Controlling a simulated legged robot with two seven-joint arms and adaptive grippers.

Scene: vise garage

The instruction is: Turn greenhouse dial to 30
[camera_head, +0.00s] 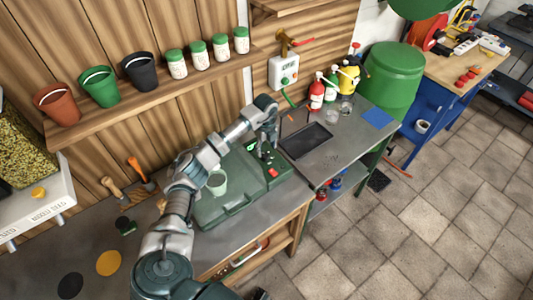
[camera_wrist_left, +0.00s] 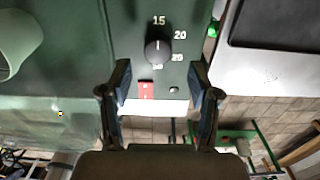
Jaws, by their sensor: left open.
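The dial (camera_wrist_left: 158,50) is a round black knob with a short white mark on the green greenhouse unit (camera_wrist_left: 80,50). Its mark points up toward the printed 15. A 20 stands at upper right; the lower numbers are small and partly hidden by the knob. In the head view the green unit (camera_head: 225,203) lies on the grey bench. My left gripper (camera_head: 266,149) hangs over the unit's right part and largely hides the dial there. In the left wrist view the left gripper (camera_wrist_left: 160,78) is open, its fingers below and either side of the dial, with nothing between them. My right gripper is not in view.
A red switch (camera_wrist_left: 146,90) and a small black button (camera_wrist_left: 173,89) sit below the dial. A pale green cup (camera_head: 217,183) stands on the unit's left side. A dark tray (camera_head: 306,140) and spray bottles (camera_head: 317,93) are to the right. A shelf with pots (camera_head: 100,88) runs behind.

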